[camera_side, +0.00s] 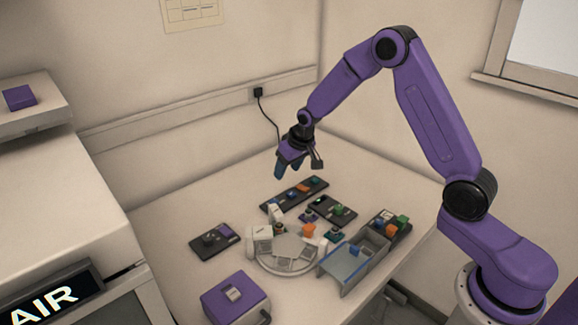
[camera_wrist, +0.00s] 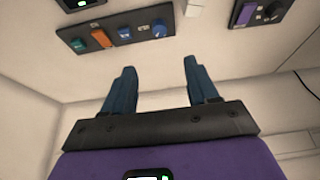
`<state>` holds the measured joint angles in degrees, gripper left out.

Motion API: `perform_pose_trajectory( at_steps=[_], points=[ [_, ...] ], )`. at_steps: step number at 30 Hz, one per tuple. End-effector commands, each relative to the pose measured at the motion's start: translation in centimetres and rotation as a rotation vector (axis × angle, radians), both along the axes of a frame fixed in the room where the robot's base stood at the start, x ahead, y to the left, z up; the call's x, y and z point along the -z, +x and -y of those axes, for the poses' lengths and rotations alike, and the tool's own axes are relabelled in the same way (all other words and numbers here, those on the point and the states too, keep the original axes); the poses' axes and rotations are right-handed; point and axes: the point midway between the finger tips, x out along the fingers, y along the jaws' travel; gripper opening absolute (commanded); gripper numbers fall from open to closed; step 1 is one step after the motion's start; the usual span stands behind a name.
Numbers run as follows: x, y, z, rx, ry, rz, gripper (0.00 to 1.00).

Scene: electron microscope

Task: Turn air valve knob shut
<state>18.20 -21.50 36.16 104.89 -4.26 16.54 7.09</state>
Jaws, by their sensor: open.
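No knob carries a label I can read, so I cannot tell which one is the air valve knob. A dark panel (camera_wrist: 112,45) in the wrist view has green, orange and blue controls, with a blue round knob (camera_wrist: 159,28) at its right end. Another dark panel (camera_wrist: 248,24) has a purple piece and dark knobs; a similar panel (camera_side: 196,251) with a dark knob (camera_side: 209,239) lies at the table's left in the side view. My gripper (camera_side: 290,173) is above the back of the table, apart from everything. Its blue fingers (camera_wrist: 159,66) are spread and empty.
A lit AIR sign (camera_side: 45,305) is on the cabinet at left. A round pale stage (camera_side: 287,265), a purple box (camera_side: 235,300) and a clear-sided tray (camera_side: 350,268) crowd the table's middle and front. The back left tabletop is clear.

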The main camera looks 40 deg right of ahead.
Motion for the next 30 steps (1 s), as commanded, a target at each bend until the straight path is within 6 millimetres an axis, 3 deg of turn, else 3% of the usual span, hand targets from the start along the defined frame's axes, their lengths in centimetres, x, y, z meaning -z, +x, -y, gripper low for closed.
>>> perform_pose_trajectory(
  at_steps=[17,23,30],
  points=[
    [-0.6,-0.3,0.2,0.059,0.025,-0.005,0.58],
    [-0.4,-0.2,1.1,0.461,0.201,-0.035,0.58],
    [-0.2,-0.1,2.2,1.139,0.491,-0.093,0.58]
  ],
)
